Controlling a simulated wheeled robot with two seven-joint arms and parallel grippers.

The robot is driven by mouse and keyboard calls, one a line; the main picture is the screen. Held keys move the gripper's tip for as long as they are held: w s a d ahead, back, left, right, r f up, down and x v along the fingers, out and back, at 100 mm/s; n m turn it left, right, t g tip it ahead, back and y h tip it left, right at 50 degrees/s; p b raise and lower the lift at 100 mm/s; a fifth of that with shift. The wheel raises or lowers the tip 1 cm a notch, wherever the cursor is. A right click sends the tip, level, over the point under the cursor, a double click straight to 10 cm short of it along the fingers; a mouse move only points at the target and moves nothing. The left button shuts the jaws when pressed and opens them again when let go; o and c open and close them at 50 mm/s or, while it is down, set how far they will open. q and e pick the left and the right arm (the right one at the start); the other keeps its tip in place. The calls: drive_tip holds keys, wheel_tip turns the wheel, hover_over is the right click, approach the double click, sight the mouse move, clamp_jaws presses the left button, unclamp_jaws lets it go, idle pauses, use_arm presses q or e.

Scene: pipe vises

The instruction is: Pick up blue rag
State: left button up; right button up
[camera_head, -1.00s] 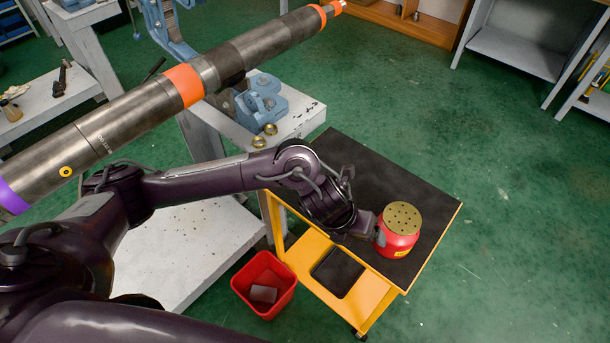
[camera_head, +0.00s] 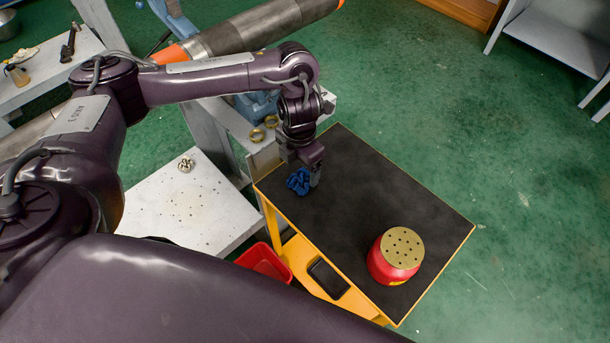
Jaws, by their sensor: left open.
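The blue rag (camera_head: 298,182) lies crumpled on the black top of the yellow cart (camera_head: 365,205), near its left corner. My left gripper (camera_head: 303,178) points down right at the rag, with its fingers open. One finger shows at the rag's right side, and part of the rag is hidden by the gripper. Whether the fingers touch the rag I cannot tell. My right gripper is not in view.
A red canister with a perforated gold lid (camera_head: 396,256) stands on the cart's near right part. A red bin (camera_head: 264,262) is beside the cart. A large steel pipe (camera_head: 262,27) lies behind my left arm. The cart top's middle is clear.

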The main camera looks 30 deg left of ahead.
sight(302, 178)
use_arm(q)
wheel_tip(302, 178, down, 4)
drive_tip(key=shift+w+d+b, duration=0.1)
drive_tip(key=shift+b, duration=0.55)
drive_tip(key=shift+w+f, duration=0.2)
drive_tip(key=shift+f, duration=0.8)
drive_tip(key=c, duration=1.1)
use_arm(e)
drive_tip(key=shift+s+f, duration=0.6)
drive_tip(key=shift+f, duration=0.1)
